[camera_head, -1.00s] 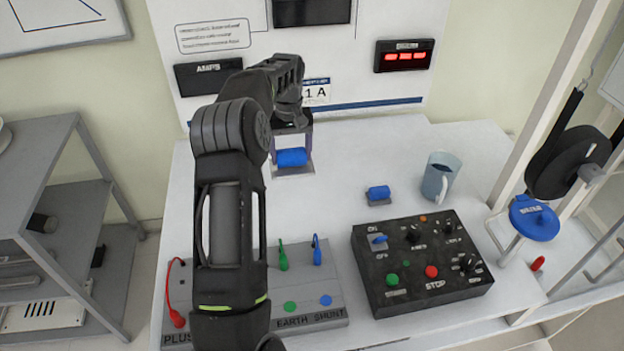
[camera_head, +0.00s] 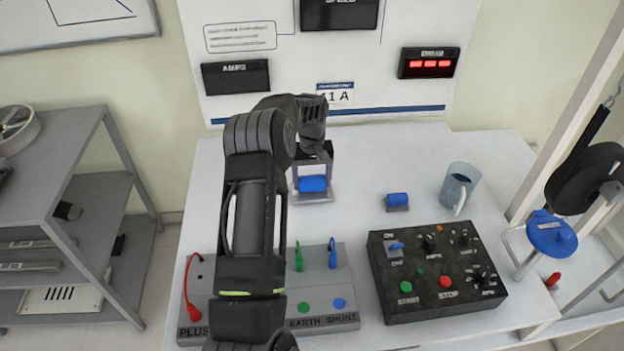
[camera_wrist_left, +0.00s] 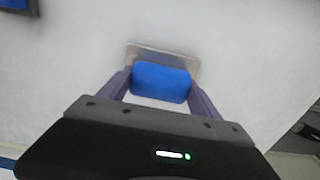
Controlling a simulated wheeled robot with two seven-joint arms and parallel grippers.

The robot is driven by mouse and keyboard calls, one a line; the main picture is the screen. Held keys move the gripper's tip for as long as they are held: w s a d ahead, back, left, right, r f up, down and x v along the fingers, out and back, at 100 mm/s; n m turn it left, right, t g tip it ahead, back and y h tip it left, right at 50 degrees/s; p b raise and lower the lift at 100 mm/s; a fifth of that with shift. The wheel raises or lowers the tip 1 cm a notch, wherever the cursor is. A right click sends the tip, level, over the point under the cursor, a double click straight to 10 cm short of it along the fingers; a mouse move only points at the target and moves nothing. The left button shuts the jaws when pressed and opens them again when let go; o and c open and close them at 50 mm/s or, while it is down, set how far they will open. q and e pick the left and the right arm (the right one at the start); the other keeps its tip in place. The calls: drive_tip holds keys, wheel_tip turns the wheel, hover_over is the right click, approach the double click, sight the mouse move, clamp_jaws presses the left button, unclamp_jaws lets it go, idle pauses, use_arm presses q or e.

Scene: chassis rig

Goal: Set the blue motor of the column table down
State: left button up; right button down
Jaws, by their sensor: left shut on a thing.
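The blue motor (camera_head: 312,184) is a short blue cylinder on a pale metal base plate (camera_head: 318,198), at the back middle of the white table (camera_head: 370,160). My left gripper (camera_head: 313,170) reaches down over it from above. In the left wrist view its two fingers are shut on the sides of the blue motor (camera_wrist_left: 160,80), with the base plate (camera_wrist_left: 148,50) showing beyond. I cannot tell whether the plate touches the table. A second, smaller blue motor (camera_head: 398,199) stands on the table to the right. My right gripper is not in view.
A black control box (camera_head: 435,270) with START and STOP buttons is at the front right, with a blue-grey mug (camera_head: 459,188) behind it. A grey terminal block (camera_head: 330,290) with leads is at the front left.

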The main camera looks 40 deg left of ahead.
sight(312, 178)
use_arm(q)
drive_tip(key=shift+f, duration=0.15)
drive_tip(key=shift+f, duration=0.25)
drive_tip(key=o, duration=2)
drive_tip(key=shift+r, duration=0.15)
drive_tip(key=shift+r, duration=0.15)
wheel_tip(312, 178, up, 12)
drive_tip(key=b, duration=0.1)
drive_tip(key=shift+b, duration=0.4)
